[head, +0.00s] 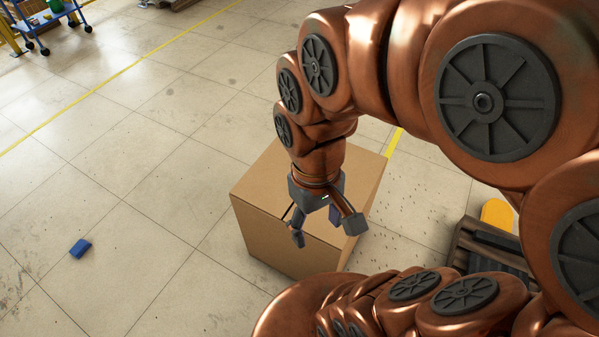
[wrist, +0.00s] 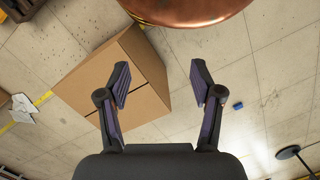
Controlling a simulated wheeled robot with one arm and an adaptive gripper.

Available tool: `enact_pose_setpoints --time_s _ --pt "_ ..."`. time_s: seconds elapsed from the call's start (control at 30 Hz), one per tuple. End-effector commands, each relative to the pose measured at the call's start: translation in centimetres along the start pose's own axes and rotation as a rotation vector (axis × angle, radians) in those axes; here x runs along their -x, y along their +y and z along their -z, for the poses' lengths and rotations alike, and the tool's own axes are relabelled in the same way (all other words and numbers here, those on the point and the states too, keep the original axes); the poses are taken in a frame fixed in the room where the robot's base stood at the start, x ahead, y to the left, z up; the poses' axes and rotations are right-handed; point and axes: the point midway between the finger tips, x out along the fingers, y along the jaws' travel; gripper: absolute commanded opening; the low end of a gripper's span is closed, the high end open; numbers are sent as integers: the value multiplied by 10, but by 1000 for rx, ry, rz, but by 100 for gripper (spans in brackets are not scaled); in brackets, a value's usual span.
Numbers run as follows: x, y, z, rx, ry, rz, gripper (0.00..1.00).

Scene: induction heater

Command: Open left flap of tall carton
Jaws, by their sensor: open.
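The tall carton (head: 257,190) is a plain brown cardboard box standing on the floor below my arm in the head view. Its top looks closed, and my arm hides part of it. In the wrist view the carton (wrist: 75,90) lies left of centre, with a thin seam across its top between flaps. I cannot tell which flap is the left one. My gripper (head: 327,231) is open and empty, with its fingers spread over the carton's near side in the head view. The gripper also shows in the wrist view (wrist: 160,85), one finger overlapping the carton; contact cannot be told.
A small blue block (head: 80,248) lies on the tiled floor at the left. A dark slatted object (head: 490,250) and a yellow piece (head: 497,213) are at the right. A blue cart (head: 47,20) stands far back left. Floor left of the carton is mostly clear.

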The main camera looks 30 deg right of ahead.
Motion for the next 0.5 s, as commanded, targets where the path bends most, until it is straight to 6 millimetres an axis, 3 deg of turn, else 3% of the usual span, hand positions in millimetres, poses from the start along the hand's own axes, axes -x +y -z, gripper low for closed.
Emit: enact_pose_setpoints --time_s 0.03,0.27,0.5 --pt "-16 2 14 15 11 11 74" --pt "-54 13 88 150 78 70 98" --pt "-92 41 166 275 174 115 98"
